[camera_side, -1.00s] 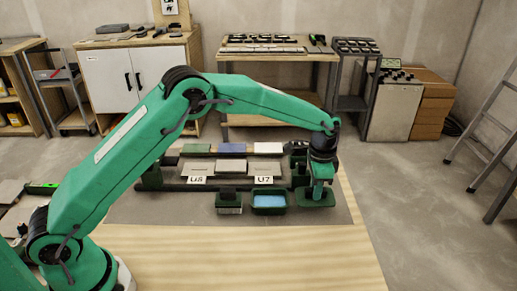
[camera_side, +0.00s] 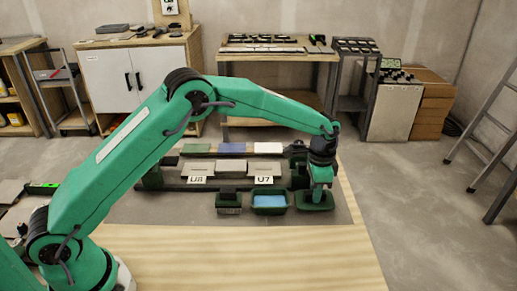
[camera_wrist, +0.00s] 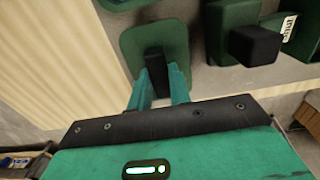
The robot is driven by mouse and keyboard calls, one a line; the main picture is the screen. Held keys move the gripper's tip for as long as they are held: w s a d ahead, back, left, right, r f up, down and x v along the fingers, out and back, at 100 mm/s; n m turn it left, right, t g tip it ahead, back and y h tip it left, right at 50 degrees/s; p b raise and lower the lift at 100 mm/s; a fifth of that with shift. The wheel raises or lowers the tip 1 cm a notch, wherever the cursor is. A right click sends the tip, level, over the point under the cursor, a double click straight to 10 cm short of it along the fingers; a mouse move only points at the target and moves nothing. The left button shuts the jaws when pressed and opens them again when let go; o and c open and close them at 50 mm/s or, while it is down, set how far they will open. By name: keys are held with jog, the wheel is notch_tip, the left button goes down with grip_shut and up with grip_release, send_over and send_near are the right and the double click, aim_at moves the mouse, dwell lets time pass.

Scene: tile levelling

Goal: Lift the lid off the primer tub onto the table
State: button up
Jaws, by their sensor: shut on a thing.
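The primer tub (camera_side: 270,201) is a small dark green box in the side view, uncovered, with light blue showing inside. The lid (camera_side: 305,204) is a flat dark green plate just right of the tub, at or very near the grey mat; I cannot tell whether it touches. My gripper (camera_side: 319,190) is above the lid with its fingers pointing down. In the wrist view my gripper (camera_wrist: 159,84) is shut on the dark upright grip in the middle of the lid (camera_wrist: 135,41). The lid's underside is hidden.
A smaller dark box (camera_side: 228,203) stands left of the tub. Behind is a rack with tiles and the tags U8 (camera_side: 197,180) and U7 (camera_side: 264,180). A green fixture with a black block (camera_wrist: 255,45) is close to the lid. Bare wood lies right and in front.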

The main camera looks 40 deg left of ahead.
jog(key=shift+f, duration=1.25)
dwell(0.6)
jog(key=o, duration=1.2)
jog(key=shift+r, duration=0.1)
jog(key=shift+r, duration=3.9)
